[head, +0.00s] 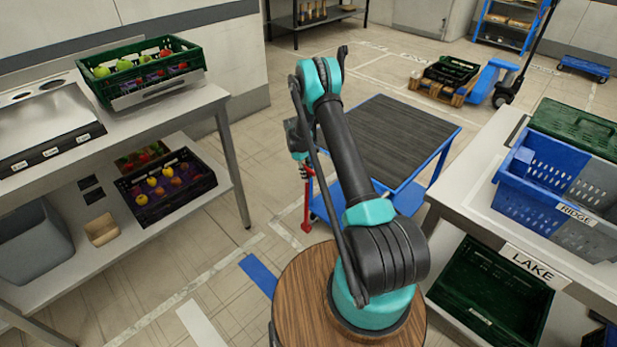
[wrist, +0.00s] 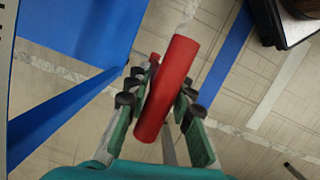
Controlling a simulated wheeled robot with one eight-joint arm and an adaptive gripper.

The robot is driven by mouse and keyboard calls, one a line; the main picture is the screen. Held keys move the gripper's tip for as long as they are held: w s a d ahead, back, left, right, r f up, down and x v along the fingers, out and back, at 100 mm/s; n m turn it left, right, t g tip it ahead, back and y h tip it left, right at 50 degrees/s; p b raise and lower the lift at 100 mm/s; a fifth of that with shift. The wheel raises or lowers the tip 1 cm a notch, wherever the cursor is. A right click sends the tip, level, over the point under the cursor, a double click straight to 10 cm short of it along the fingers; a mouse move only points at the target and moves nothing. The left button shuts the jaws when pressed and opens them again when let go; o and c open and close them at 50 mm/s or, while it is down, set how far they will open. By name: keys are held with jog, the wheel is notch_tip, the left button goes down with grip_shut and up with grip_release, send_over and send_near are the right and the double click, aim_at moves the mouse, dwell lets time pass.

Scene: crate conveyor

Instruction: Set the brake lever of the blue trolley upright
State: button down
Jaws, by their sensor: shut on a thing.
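The blue trolley (head: 440,165) stands behind my arm in the head view, with a dark ribbed top. Its blue frame fills the left of the wrist view (wrist: 85,30). The red brake lever (head: 307,203) is at the trolley's near left corner and looks close to vertical in the head view. In the wrist view its thick red grip (wrist: 168,90) lies between my fingers. My gripper (wrist: 160,100) is shut on the lever. In the head view my gripper (head: 304,168) is small and partly hidden by my arm, so its exact tilt is unclear.
A left bench (head: 195,105) holds a green crate of fruit (head: 150,90), with a dark crate (head: 165,200) on its lower shelf. A right table (head: 470,205) carries a blue crate (head: 520,195). Open floor lies between the left bench and the trolley.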

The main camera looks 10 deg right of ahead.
jog(key=shift+w+a, duration=0.5)
jog(key=shift+w, duration=0.3)
jog(key=c, duration=1.3)
grip_release()
jog(key=shift+a, duration=0.1)
jog(key=shift+c, duration=0.2)
jog(key=v, duration=1.2)
jog(key=shift+w+a, duration=0.15)
